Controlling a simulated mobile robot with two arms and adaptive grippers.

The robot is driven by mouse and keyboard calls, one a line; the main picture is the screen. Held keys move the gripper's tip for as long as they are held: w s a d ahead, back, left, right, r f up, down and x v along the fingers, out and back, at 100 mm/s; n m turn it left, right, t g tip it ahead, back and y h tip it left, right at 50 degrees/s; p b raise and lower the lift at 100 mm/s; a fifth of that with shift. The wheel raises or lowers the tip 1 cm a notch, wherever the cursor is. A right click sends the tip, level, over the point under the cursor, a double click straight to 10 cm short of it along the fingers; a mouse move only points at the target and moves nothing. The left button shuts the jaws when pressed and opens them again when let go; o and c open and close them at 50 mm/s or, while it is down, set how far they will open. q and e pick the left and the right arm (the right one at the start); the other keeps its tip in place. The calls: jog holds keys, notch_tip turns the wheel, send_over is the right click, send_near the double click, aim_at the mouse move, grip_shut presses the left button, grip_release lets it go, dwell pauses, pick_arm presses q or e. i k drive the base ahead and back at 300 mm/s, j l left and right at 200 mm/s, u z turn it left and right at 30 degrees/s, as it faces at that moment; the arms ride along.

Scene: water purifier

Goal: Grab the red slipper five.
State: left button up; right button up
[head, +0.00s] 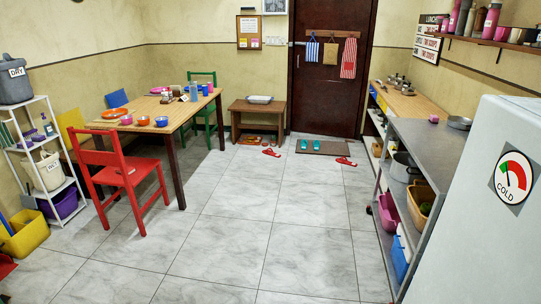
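One red slipper (271,152) lies on the tiled floor in front of the small wooden bench, left of the doormat. Another red slipper (346,162) lies on the floor just right of the doormat's front corner. They are far off and small, and I cannot tell which one is number five. More reddish footwear (250,139) shows small under the bench. Neither of my grippers is in view.
A grey doormat (336,149) with teal slippers (304,144) lies before the dark door (330,80). A red chair (125,175) and dining table (158,112) stand left. Metal shelving (425,150) and a white fridge (480,200) stand right. The middle floor is clear.

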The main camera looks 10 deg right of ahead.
aim_at(271, 152)
jog(key=i+z, duration=0.2)
jog(key=i, duration=6.75)
